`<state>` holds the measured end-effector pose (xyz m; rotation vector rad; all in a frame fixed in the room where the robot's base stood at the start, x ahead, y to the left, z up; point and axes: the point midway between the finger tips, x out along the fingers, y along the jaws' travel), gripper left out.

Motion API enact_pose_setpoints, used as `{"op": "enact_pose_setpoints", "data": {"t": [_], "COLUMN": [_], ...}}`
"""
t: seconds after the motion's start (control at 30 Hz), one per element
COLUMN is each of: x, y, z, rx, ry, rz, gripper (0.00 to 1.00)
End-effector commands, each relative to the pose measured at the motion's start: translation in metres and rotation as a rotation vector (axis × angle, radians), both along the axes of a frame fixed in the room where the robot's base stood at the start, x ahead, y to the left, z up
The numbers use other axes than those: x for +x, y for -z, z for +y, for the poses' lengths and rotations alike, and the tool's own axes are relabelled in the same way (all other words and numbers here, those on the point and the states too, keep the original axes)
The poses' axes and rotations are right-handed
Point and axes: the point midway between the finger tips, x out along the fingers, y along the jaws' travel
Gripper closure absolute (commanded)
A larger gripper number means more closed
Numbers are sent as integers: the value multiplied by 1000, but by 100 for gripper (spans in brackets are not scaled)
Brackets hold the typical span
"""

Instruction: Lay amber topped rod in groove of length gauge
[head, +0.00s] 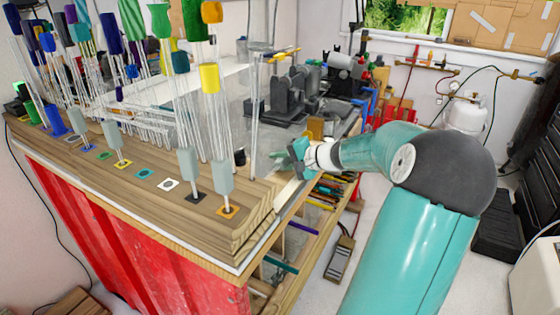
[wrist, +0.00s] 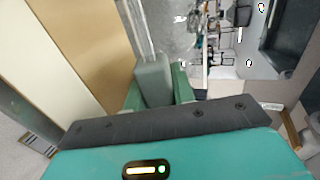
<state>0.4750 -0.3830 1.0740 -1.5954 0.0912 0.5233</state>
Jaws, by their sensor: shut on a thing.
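My gripper (head: 298,152) is beyond the right end of the wooden rack (head: 140,190). In the wrist view its green fingers (wrist: 158,95) are shut on a grey sleeve (wrist: 153,80), with clear glass rod (wrist: 143,35) running on from it toward the top edge. The held rod's coloured top is not clear in either view, so I cannot tell if it is amber. A yellow-topped rod (head: 209,78) stands near the rack's right end. I cannot clearly pick out the length gauge or its groove.
Several upright glass rods with coloured tops crowd the rack's left and middle. Grey sleeves (head: 222,173) stand at coloured squares along its front. Dark machinery (head: 290,95) is on the bench behind. A long narrow grey item (head: 340,258) lies low at the right.

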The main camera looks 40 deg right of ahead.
Motion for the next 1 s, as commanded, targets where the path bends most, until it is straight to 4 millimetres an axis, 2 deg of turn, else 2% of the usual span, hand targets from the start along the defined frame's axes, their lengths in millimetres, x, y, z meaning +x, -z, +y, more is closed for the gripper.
{"op": "enact_pose_setpoints", "data": {"t": [0.1,0.13,0.23,0.27,0.87,1.0], "x": [0,0,0,0,-3,-11], "y": [2,2,2,3,7,4], "z": [0,0,0,0,-1,-4], "rx": [0,0,0,1,4,2], "ry": [-1,0,0,0,4,6], "rz": [0,0,1,1,9,10], "gripper": [99,71,51,49,51,51]}}
